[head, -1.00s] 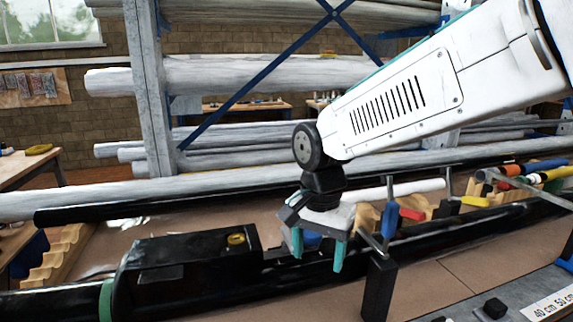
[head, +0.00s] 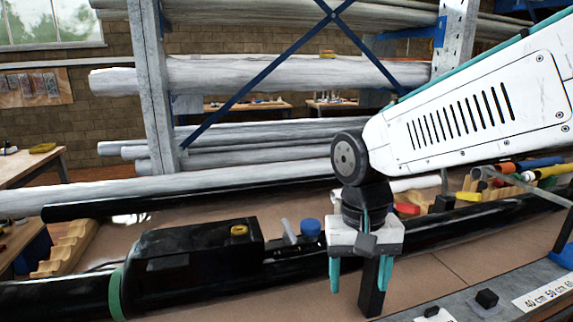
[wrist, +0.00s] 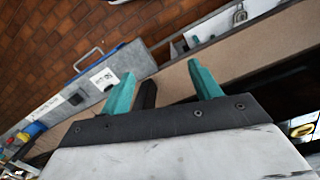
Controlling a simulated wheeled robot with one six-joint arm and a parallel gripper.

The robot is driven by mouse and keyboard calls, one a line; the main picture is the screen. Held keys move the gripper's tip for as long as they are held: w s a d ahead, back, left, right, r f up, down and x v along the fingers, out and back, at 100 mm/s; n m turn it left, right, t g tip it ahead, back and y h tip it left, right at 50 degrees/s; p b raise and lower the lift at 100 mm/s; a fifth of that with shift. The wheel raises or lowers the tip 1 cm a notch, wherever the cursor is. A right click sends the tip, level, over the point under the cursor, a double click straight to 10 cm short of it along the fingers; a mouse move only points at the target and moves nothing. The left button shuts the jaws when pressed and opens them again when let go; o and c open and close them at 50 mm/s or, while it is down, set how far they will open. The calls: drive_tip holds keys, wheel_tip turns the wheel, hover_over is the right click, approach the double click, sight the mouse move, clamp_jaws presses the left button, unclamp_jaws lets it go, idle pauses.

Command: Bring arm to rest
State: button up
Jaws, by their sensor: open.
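My gripper (head: 361,272) hangs at the end of my white arm in the head view, right of the middle, with its teal fingers pointing down. The fingers are apart with nothing between them; they also show spread in the wrist view (wrist: 163,88). A black post (head: 373,290) stands close by the right finger in the picture; I cannot tell whether they touch. Left of my gripper, the black housing (head: 195,250) on the long black mast carries a yellow round part (head: 239,230). A blue cap (head: 310,228) and a grey pin-like part (head: 288,231) are beside it.
Racks of long grey tubes (head: 260,75) stand behind. A wooden notched block (head: 68,245) lies at left. Red (head: 407,208) and yellow (head: 469,196) handled clamps and coloured tools (head: 535,165) are at right. A grey ledge with a length scale (head: 545,297) is at the front right.

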drive_tip(key=s+d+r+t, duration=0.2)
drive_tip(key=s+d, duration=1.1)
drive_tip(key=d, duration=0.1)
drive_tip(key=shift+s+d+r, duration=0.15)
drive_tip(key=shift+d+r, duration=0.15)
drive_tip(key=shift+r, duration=0.1)
